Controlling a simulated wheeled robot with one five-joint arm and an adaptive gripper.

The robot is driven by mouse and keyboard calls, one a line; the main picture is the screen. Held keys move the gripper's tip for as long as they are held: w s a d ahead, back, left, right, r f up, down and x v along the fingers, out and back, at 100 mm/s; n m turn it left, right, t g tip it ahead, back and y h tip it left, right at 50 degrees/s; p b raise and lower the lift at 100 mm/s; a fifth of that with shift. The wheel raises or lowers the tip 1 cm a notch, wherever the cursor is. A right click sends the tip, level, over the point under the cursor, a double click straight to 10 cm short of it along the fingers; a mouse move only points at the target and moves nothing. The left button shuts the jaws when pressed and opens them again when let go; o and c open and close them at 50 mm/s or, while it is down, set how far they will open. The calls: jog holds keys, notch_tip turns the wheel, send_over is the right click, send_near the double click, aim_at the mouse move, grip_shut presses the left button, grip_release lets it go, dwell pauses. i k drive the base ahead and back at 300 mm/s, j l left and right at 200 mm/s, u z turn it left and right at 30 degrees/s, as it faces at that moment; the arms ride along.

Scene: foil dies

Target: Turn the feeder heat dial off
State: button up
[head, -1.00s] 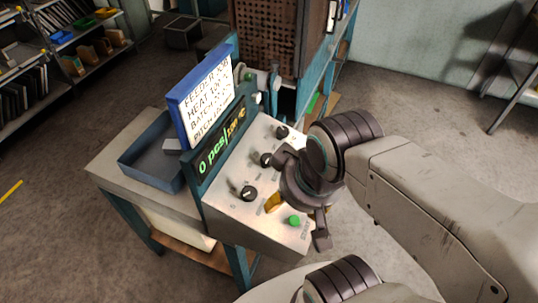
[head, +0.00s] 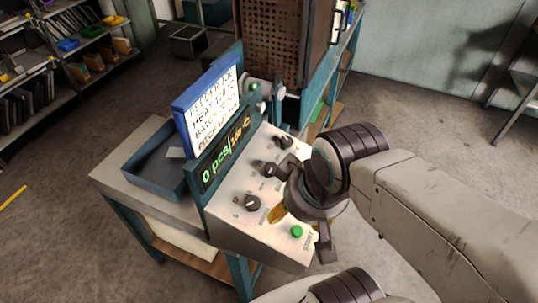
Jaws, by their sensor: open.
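The feeder's sloped control panel (head: 232,224) stands at mid-picture. It carries several black dials: a near dial (head: 252,204), a middle dial (head: 268,171) and a far dial (head: 285,142). Their labels are too small to read, so I cannot tell which is the heat dial. A green display (head: 226,160) above them reads "0 pcs" and a blurred temperature. My gripper (head: 302,209) is open and empty over the right part of the panel, with one finger close to the middle dial. I cannot tell whether it touches. It hides part of the panel.
A green button (head: 297,231) sits at the panel's near right corner, close to my gripper. A blue-framed sign (head: 209,103) with a job list stands behind the panel. A blue tray (head: 151,173) lies on the bench to the left. Shelves (head: 62,48) stand far left.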

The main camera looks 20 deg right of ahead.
aim_at(286, 141)
jog(key=j+u, duration=0.35)
jog(key=i+j+u, duration=0.1)
jog(key=u, duration=0.2)
jog(key=i+j+u, duration=0.1)
jog(key=u, duration=0.25)
jog(key=j, duration=0.1)
